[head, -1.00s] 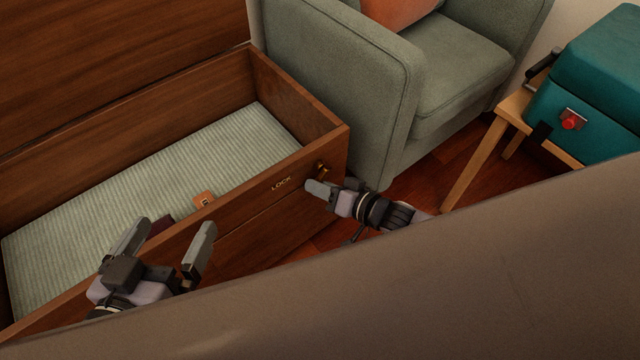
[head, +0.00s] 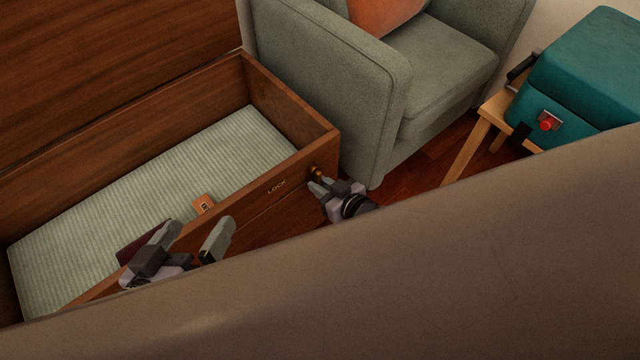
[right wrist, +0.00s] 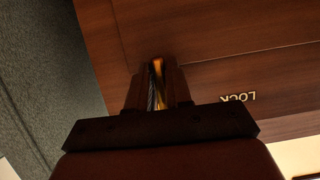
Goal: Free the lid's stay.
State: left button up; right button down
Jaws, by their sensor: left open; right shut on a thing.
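The wooden chest (head: 288,108) stands with its lid (head: 110,60) raised at the back left. A small brass fitting (head: 316,172) sits on the chest's front face near the right corner, beside the word LOCK (head: 277,187). My right gripper (head: 318,184) is shut on the brass fitting. In the right wrist view the brass fitting (right wrist: 157,72) shows between the fingers, which hide most of its shape. My left gripper (head: 196,232) is open and empty over the chest's front edge. I cannot make out a separate stay arm between lid and chest.
A striped pale lining (head: 170,165) covers the chest floor, with an orange tag (head: 203,204) and a dark red item (head: 140,245) near the front. A green armchair (head: 330,85) stands close to the right. A teal case (head: 590,80) sits on a wooden stand (head: 467,145).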

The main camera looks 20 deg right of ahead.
jog(key=shift+d, duration=0.1)
pick_arm(q)
jog(key=shift+s+f, duration=0.1)
jog(key=shift+s, duration=0.05)
pick_arm(e)
jog(key=shift+w, duration=0.1)
jog(key=c, duration=1.1)
grip_release()
pick_arm(q)
jog(key=shift+a, duration=0.1)
pick_arm(e)
jog(key=shift+s+d+r+p, duration=0.1)
jog(key=shift+s+r+p, duration=0.2)
jog(key=shift+s, duration=0.1)
pick_arm(q)
jog(key=a+p, duration=0.1)
jog(key=a+y+p, duration=0.1)
jog(key=y+p, duration=0.1)
jog(key=shift+s+a+r+m, duration=0.25)
jog(key=shift+a+r+m, duration=0.05)
jog(key=shift+a+r, duration=0.1)
pick_arm(e)
jog(key=v, duration=0.6)
jog(key=shift+s, duration=0.15)
jog(key=shift+f, duration=0.1)
